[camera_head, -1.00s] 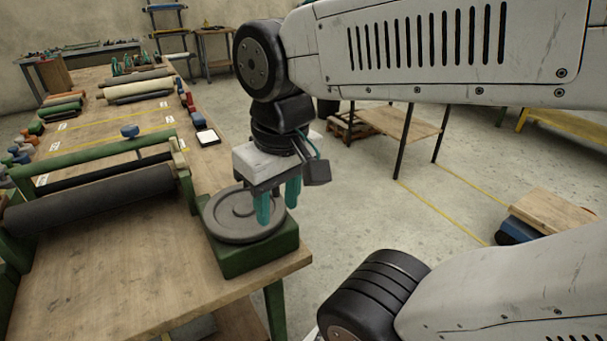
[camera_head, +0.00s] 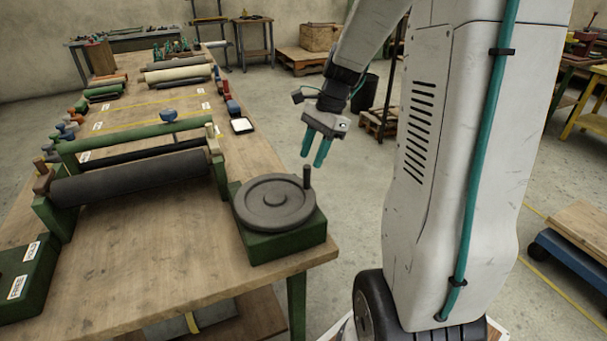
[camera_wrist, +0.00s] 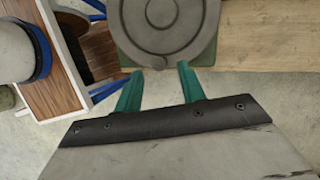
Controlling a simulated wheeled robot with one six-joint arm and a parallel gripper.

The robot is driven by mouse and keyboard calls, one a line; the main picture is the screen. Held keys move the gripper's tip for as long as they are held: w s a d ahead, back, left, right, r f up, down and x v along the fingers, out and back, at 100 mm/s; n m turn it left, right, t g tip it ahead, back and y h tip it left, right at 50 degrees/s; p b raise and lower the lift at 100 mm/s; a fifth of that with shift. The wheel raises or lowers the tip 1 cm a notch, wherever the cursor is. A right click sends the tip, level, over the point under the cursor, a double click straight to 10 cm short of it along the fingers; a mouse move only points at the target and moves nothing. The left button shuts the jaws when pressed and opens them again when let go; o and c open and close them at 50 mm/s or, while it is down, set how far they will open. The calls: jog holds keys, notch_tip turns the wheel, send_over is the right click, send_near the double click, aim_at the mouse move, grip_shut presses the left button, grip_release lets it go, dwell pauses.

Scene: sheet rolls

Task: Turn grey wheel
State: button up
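The grey wheel (camera_head: 273,202) lies flat on a green block (camera_head: 285,240) at the table's near right corner. Its upright dark handle (camera_head: 306,178) stands at the rim's right far side. My gripper (camera_head: 313,158) has teal fingers pointing down, beyond and slightly right of the handle, and it looks clear of the wheel. In the wrist view, the wheel (camera_wrist: 168,22) shows at the top beyond the fingertips of my gripper (camera_wrist: 159,70). The fingers are apart with nothing between them. The handle cannot be made out in that view.
A dark roller (camera_head: 130,178) in a green frame stands left of the wheel. A green block with labels (camera_head: 28,280) sits at the table's near left. More rolls (camera_head: 175,73) lie farther back. Bare tabletop (camera_head: 160,260) lies in front; open floor is to the right.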

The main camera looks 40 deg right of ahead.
aim_at(304, 178)
jog(key=x, duration=0.6)
jog(key=shift+a+f, duration=0.1)
jog(key=shift+f, duration=0.05)
jog(key=shift+c, duration=0.3)
grip_shut()
